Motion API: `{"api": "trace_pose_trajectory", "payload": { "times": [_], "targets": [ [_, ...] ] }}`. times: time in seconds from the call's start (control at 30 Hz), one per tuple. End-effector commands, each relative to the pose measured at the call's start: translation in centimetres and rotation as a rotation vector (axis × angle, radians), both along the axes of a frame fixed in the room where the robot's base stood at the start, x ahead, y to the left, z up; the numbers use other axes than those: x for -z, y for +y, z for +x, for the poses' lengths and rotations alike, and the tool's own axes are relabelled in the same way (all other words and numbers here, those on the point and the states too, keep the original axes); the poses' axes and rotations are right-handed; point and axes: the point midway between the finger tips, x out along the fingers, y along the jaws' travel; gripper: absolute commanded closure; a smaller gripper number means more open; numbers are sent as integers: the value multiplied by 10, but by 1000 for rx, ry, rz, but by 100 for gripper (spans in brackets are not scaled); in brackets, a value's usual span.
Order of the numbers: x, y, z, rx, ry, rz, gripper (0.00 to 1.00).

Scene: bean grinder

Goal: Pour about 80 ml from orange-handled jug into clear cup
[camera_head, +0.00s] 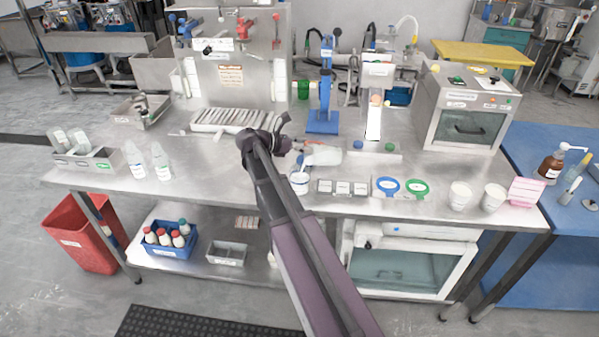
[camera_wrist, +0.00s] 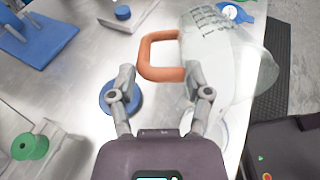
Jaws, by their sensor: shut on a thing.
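The jug (camera_head: 325,156) is translucent, with an orange handle (camera_head: 313,142). In the wrist view the jug body (camera_wrist: 228,55) has dark printed text and looks tilted, and its orange handle (camera_wrist: 145,55) lies between my fingers. My gripper (camera_wrist: 160,75) is shut on that handle; it also shows in the head view (camera_head: 290,143), partly hidden by my own arm. A whitish, clear-looking cup (camera_head: 299,184) with a label stands on the bench, just below and left of the jug. In the wrist view a clear rim shows beneath the jug. I cannot tell the liquid level.
A blue stand (camera_head: 323,118) is behind the jug. Two pale cups (camera_head: 460,196) (camera_head: 493,198) stand farther right. The bench's front edge is close to the cup.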

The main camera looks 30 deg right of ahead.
Motion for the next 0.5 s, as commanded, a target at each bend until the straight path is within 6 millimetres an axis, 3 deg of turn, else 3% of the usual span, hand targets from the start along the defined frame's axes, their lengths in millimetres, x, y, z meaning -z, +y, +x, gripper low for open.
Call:
{"api": "trace_pose_trajectory", "payload": {
  "times": [0.5],
  "targets": [
    [-2, 1, 0, 1, 4, -25, 97]
  ]
}}
